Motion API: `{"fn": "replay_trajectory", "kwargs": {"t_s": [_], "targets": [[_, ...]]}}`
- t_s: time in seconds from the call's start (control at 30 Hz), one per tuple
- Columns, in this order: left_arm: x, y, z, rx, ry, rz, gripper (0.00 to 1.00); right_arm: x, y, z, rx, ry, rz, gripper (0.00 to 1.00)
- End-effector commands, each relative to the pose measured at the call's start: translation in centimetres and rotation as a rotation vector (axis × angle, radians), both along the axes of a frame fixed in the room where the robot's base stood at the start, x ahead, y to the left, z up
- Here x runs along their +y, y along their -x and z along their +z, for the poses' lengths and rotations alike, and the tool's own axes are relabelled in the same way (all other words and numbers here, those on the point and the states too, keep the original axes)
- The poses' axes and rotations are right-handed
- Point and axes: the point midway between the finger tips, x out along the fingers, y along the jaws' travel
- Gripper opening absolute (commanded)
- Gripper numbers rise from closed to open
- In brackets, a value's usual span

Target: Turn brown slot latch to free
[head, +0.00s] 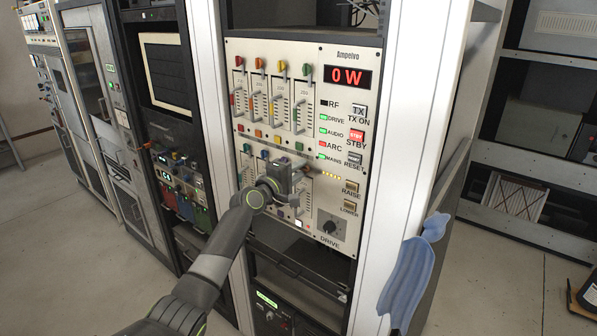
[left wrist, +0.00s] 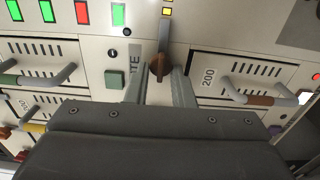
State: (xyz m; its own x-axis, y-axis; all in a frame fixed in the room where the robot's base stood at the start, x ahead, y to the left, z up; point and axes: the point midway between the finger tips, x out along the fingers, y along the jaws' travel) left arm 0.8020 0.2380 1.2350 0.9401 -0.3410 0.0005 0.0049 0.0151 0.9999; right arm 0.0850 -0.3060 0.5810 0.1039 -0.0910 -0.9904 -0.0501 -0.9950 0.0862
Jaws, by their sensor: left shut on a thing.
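The brown slot latch (left wrist: 163,42) is a grey-brown lever on a brown round pivot in the middle of the left wrist view. Its lever points up in that view. My left gripper (left wrist: 159,74) has its two fingers on either side of the pivot end and is shut on it. To the right is a slot module marked 200 (left wrist: 225,70), whose grey handle has a brown band (left wrist: 262,100). In the head view my left gripper (head: 290,178) is against the lower slot row and hides the latch. My right gripper is not in view.
Another handle with a green band (left wrist: 20,80) is left of the gripper. A blue cloth (head: 409,275) hangs at right.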

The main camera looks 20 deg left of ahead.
Motion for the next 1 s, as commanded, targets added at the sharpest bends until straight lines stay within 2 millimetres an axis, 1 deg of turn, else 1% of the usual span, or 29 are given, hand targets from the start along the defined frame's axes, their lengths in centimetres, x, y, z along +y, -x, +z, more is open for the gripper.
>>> {"fn": "replay_trajectory", "kwargs": {"t_s": [0.03,0.17,0.2,0.43,0.57,0.77,1.0], "targets": [[0.0,0.0,-0.1,0.001,0.001,0.0,0.24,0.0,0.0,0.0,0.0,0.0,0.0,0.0],[0.0,0.0,-0.1,0.001,0.0,0.0,0.41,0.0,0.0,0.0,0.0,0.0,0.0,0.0],[0.0,0.0,-0.1,0.001,0.0,0.0,0.43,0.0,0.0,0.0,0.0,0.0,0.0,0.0],[0.0,0.0,0.0,0.001,-0.001,0.0,0.43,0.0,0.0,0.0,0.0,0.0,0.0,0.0],[0.2,0.4,-0.1,0.0,-0.002,0.0,0.43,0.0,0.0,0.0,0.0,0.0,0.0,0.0],[0.9,2.3,-0.1,0.0,-0.004,0.001,0.43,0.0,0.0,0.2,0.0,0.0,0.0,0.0],[2.1,5.7,-0.2,0.001,-0.004,0.0,0.43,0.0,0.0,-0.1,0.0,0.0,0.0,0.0]]}}
